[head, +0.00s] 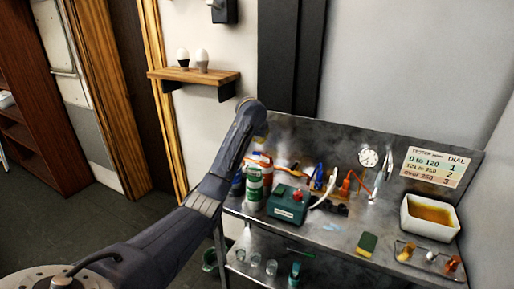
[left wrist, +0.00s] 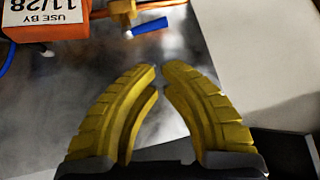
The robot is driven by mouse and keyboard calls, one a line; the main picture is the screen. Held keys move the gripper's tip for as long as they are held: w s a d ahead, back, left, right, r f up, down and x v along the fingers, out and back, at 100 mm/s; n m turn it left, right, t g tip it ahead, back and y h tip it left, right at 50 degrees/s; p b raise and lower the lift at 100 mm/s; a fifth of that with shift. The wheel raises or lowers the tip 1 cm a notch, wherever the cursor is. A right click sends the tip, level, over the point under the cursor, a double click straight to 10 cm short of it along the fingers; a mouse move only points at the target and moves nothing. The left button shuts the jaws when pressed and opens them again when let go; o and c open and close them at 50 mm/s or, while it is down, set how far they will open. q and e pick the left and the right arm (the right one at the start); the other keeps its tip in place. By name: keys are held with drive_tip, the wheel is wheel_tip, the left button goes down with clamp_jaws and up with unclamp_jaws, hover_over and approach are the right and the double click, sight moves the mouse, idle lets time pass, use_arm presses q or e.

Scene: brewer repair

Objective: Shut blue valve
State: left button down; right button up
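The blue valve handle (left wrist: 150,26) shows at the top of the left wrist view as a short blue bar. It sits beside an orange and copper-coloured fitting (left wrist: 122,12). My left gripper (left wrist: 160,76) has two yellow ribbed fingers with tips almost together. Only a thin gap shows between them, with nothing held. The tips point towards the blue handle and are apart from it in the picture. In the head view my left arm reaches to the back left of the metal bench, and I cannot make out its fingers. My right gripper is in neither view.
An orange box (left wrist: 45,18) with a date label adjoins the fitting. On the metal bench (head: 330,235) stand a green and white can (head: 254,186), a green box (head: 288,204), a sponge (head: 367,244) and a white tub (head: 430,217). Glasses stand on the lower shelf.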

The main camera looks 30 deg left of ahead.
use_arm(q)
drive_tip(key=shift+w+a+f+n, duration=0.6)
drive_tip(key=shift+w+f, duration=0.35)
drive_tip(key=shift+f, duration=0.4)
drive_tip(key=shift+w+a+f+n, duration=0.65)
drive_tip(key=shift+w+f, duration=0.35)
drive_tip(key=shift+f, duration=0.4)
drive_tip(key=shift+w+a+f+n, duration=0.45)
drive_tip(key=shift+w+a+f, duration=0.4)
drive_tip(key=shift+f, duration=0.5)
drive_tip(key=shift+w+d, duration=0.1)
drive_tip(key=shift+d, duration=0.05)
